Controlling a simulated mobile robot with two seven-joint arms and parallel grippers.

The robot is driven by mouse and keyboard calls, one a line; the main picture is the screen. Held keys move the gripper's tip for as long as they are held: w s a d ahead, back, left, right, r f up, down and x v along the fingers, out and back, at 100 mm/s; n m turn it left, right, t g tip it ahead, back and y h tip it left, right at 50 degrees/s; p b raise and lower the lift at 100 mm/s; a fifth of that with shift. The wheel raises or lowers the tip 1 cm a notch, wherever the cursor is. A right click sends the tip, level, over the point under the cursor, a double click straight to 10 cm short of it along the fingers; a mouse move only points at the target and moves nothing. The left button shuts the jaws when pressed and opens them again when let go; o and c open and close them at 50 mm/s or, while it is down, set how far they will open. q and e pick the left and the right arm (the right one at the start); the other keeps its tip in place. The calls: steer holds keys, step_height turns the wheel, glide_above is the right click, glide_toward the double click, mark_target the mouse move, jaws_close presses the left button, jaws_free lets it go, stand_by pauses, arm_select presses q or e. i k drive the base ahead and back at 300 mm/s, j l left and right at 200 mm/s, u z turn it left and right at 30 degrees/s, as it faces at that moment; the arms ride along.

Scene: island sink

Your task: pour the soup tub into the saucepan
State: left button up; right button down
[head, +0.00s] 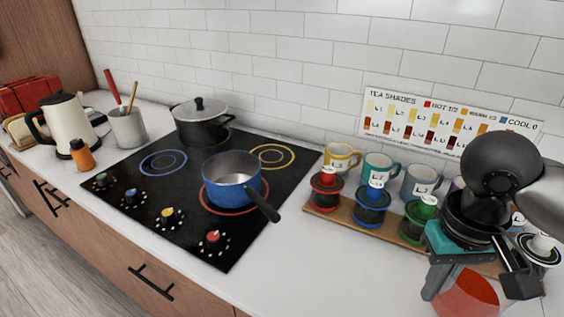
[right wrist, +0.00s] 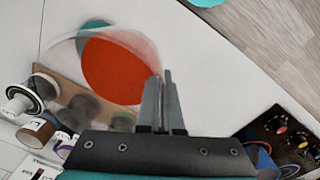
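The soup tub (head: 470,297) is a clear container with red-orange soup, at the bottom right of the head view and partly hidden by my right arm. It also shows in the right wrist view (right wrist: 118,70). My right gripper (head: 433,290) is at the tub's left side. In the right wrist view its fingers (right wrist: 161,82) are close together at the tub's wall and look shut on it. I cannot tell whether the tub is off the counter. The blue saucepan (head: 231,186) stands on the red-ringed burner, its black handle toward the front right. My left gripper is out of view.
A lidded black pot (head: 201,121) stands at the back of the cooktop (head: 130,206). A wooden rack (head: 392,229) with colored pods and several mugs behind is between cooktop and tub. A kettle (head: 69,119) and utensil crock (head: 128,128) are left. Counter in front of the rack is clear.

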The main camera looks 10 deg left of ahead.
mark_target(231, 179)
steer(key=i+j, duration=0.1)
steer(key=j, duration=1.95)
steer(key=i, duration=0.05)
